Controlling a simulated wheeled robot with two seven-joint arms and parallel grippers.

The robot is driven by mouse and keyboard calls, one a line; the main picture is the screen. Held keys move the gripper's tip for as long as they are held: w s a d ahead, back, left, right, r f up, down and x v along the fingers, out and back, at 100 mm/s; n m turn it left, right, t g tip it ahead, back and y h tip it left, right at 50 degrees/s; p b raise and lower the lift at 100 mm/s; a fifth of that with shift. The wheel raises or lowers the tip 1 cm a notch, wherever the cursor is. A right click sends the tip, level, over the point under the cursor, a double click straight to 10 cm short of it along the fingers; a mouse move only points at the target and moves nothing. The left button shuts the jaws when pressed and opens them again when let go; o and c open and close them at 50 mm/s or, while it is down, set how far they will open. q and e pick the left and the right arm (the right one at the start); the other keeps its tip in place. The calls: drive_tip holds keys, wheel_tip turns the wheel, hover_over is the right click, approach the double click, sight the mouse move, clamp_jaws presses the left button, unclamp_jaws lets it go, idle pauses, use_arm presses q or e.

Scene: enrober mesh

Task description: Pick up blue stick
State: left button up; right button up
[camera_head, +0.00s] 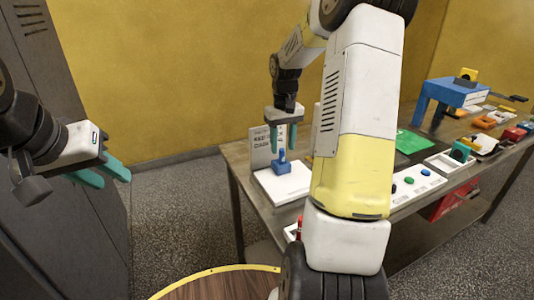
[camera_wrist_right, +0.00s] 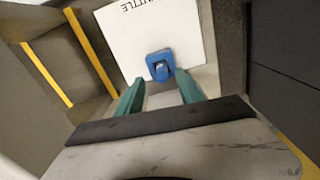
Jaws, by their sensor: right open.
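The blue stick (camera_head: 282,160) stands upright on a white plate (camera_head: 285,187) at the near left corner of the workbench. It also shows in the right wrist view (camera_wrist_right: 160,65), ahead of the fingertips. My right gripper (camera_head: 281,149) is open above the stick, with its green fingers pointing down. In the head view the fingertips come close to the stick's top; I cannot tell whether they touch it. In the right wrist view my right gripper (camera_wrist_right: 160,86) has nothing between its fingers. My left gripper (camera_head: 117,178) is at the far left, away from the bench, its green fingers apart and empty.
The workbench (camera_head: 243,177) runs to the right, with a white tray of coloured buttons (camera_head: 415,184), a green mat (camera_head: 410,142) and a blue stand (camera_head: 453,92). An upright printed card (camera_head: 260,145) stands behind the plate. My right arm hides the bench's middle.

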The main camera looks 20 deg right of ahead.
sight(282, 154)
drive_tip(key=f, duration=0.4)
drive_tip(key=shift+s+a, duration=0.1)
drive_tip(key=shift+a, duration=0.1)
clamp_jaws()
drive_tip(key=shift+r, duration=0.1)
